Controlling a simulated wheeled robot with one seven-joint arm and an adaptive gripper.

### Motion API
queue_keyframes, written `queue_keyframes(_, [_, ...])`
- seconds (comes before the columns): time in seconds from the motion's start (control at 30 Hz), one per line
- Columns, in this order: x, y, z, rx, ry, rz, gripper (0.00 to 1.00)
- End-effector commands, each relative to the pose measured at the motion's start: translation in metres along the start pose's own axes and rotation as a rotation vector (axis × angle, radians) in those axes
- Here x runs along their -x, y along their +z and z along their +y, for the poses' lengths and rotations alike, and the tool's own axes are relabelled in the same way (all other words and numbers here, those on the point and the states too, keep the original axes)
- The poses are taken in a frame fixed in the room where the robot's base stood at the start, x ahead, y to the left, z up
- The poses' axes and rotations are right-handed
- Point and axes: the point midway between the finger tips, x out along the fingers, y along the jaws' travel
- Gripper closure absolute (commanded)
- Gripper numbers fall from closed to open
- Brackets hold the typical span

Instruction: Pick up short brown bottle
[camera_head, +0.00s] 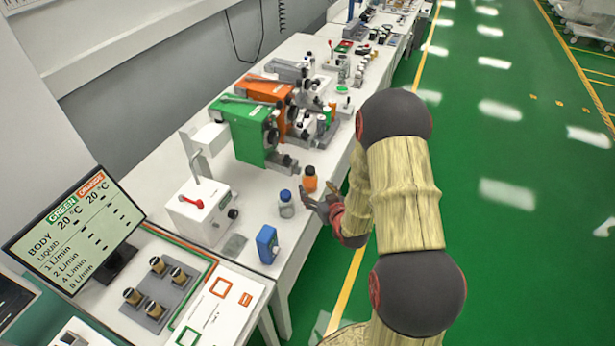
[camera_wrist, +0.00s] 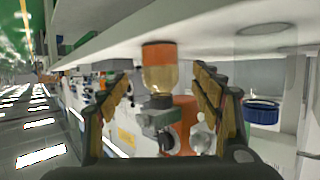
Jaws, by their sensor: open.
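The short brown bottle (camera_head: 310,179) stands upright near the right edge of the white bench. It looks orange-brown with a darker top. In the wrist view, which appears upside down, the amber bottle (camera_wrist: 159,76) with an orange band shows between my two fingers. My gripper (camera_head: 318,204) is at the bench edge, just below and right of the bottle in the head view. My gripper (camera_wrist: 162,88) is open and empty, its fingers spread to either side of the bottle in the picture. I cannot tell whether the bottle is within finger depth.
A clear bottle with a blue cap (camera_head: 286,204) stands close by on the left; its cap (camera_wrist: 262,111) shows at right in the wrist view. A blue box (camera_head: 267,244) stands nearer. Green (camera_head: 243,128) and orange (camera_head: 263,97) machines stand behind. Green floor lies open to the right.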

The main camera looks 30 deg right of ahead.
Motion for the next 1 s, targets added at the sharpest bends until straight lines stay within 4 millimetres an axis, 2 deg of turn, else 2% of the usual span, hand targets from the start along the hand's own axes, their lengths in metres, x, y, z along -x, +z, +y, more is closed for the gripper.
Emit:
queue_keyframes(0.27, [-0.024,-0.001,0.000,0.000,0.000,0.000,0.35])
queue_keyframes(0.53, [-0.061,-0.003,0.001,0.001,0.000,-0.001,0.35])
queue_keyframes(0.8, [-0.064,-0.004,0.001,0.000,0.001,-0.001,0.36])
queue_keyframes(1.0, [-0.064,-0.004,0.001,0.000,0.001,-0.001,0.47])
